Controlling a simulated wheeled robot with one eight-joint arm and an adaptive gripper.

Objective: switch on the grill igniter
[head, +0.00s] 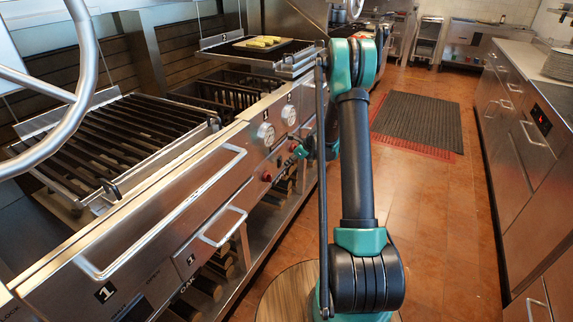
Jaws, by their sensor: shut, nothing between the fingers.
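The grill's steel front panel (205,195) runs along the left. A small red button (266,176) sits on it below one round gauge (266,134). I cannot tell for sure which control is the igniter.
Long bar handles (180,205) stick out from the panel. Black grill grates (110,145) lie behind it, and a raised tray (258,50) holds yellow food. A steel counter (515,110) stands at the right. The aisle floor (440,220) is clear, with a dark mat (420,120) farther back.

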